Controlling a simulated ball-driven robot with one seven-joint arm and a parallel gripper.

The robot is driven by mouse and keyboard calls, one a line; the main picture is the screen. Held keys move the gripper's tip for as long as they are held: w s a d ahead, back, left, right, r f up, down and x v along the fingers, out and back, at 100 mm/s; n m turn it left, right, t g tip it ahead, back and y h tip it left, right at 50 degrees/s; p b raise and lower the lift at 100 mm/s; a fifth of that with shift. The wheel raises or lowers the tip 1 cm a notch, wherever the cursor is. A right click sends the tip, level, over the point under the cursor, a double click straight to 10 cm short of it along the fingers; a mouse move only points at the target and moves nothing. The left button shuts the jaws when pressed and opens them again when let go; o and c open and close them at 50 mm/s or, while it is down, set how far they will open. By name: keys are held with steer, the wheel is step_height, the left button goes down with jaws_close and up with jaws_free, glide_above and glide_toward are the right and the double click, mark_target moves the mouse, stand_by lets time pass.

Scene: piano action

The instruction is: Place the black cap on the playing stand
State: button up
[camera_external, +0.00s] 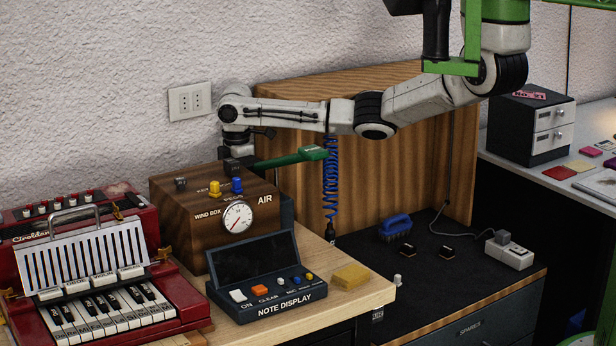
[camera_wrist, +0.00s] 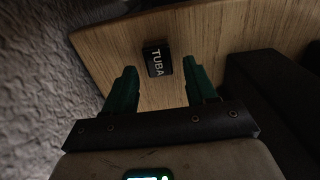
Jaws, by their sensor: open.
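A black cap lettered TUBA (camera_wrist: 157,60) lies on a pale wooden surface (camera_wrist: 205,40) in the wrist view. My gripper (camera_wrist: 161,72) is open, with its two green fingers apart. The cap shows between and just beyond the fingertips, and nothing is held. In the external view my arm reaches left, and its end hangs down at the back of the brown wind box (camera_external: 168,215). The fingertips and the TUBA cap cannot be made out there. I cannot tell which thing is the playing stand.
Dark, yellow and blue knobs stand on the wind box. In front are the note display (camera_external: 270,310), a yellow sponge (camera_external: 351,276) and a red keyboard (camera_external: 178,296). Two small dark blocks (camera_external: 407,250) and a blue brush (camera_external: 394,228) lie on the dark bench. A wall rises close behind.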

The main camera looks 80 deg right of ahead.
step_height(320, 180, up, 11)
stand_by(0.4)
steer(key=shift+r, duration=0.1)
